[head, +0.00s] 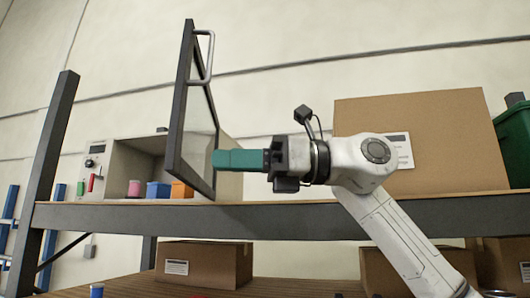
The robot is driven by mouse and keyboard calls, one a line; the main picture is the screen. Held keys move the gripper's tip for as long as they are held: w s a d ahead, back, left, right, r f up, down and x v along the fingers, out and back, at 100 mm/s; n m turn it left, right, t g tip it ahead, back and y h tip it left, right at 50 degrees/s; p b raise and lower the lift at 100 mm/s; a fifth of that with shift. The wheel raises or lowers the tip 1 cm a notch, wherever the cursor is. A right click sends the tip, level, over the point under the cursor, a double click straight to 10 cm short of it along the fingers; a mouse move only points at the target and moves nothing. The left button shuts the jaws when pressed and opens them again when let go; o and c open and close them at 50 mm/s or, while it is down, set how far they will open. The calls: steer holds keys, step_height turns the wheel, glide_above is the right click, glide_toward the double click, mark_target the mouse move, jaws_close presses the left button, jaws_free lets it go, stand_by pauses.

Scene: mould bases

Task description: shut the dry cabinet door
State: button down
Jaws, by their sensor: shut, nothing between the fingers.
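The dry cabinet (130,154) stands on the upper shelf at the left, its front open. Its dark-framed glass door (187,90) stands wide open, swung out toward me, with a pale bar handle (208,58) near its top.
A large cardboard box (450,135) stands behind my arm, with a green bin (516,145) at the far right. The shelf's front beam (300,220) runs below my gripper. A dark post (52,165) stands left of the cabinet. Several boxes sit on the lower shelf.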

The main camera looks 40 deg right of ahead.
mark_target(178, 159)
steer(key=shift+p+x, duration=0.7)
steer(key=shift+x, duration=1.65)
steer(key=shift+a, duration=0.1)
